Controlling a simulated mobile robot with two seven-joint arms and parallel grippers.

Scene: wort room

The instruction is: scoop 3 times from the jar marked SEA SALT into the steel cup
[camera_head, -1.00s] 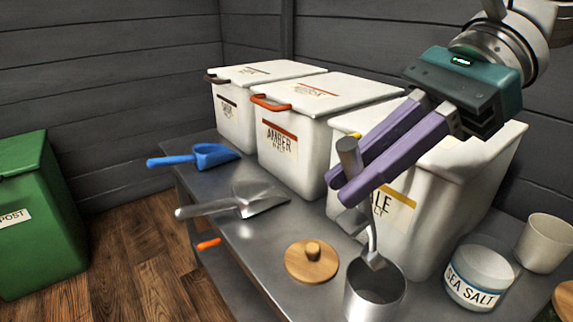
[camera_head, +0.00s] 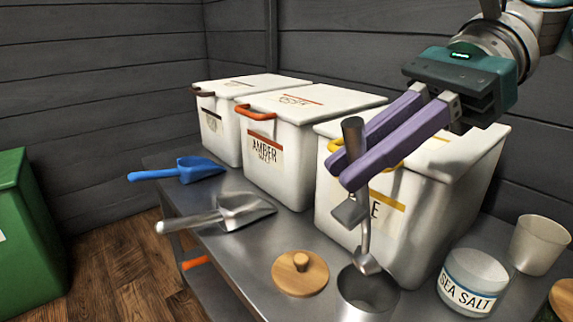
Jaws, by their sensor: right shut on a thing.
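My right gripper (camera_head: 349,170) has purple fingers and is shut on the dark handle of a small steel scoop (camera_head: 364,232). The scoop hangs handle up, its small bowl at the mouth of the steel cup (camera_head: 367,292). I cannot tell whether it touches the rim or holds any salt. The cup's lower part is cut off by the picture's bottom edge. The jar marked SEA SALT (camera_head: 469,297) stands open to the right of the cup. Its contents look pale. My left gripper is not in view.
A wooden lid (camera_head: 300,272) lies left of the cup. White bins (camera_head: 272,150) line the back of the steel table. A steel scoop (camera_head: 232,212) and a blue scoop (camera_head: 190,170) lie at left. A pale cup (camera_head: 538,245) stands right of the jar.

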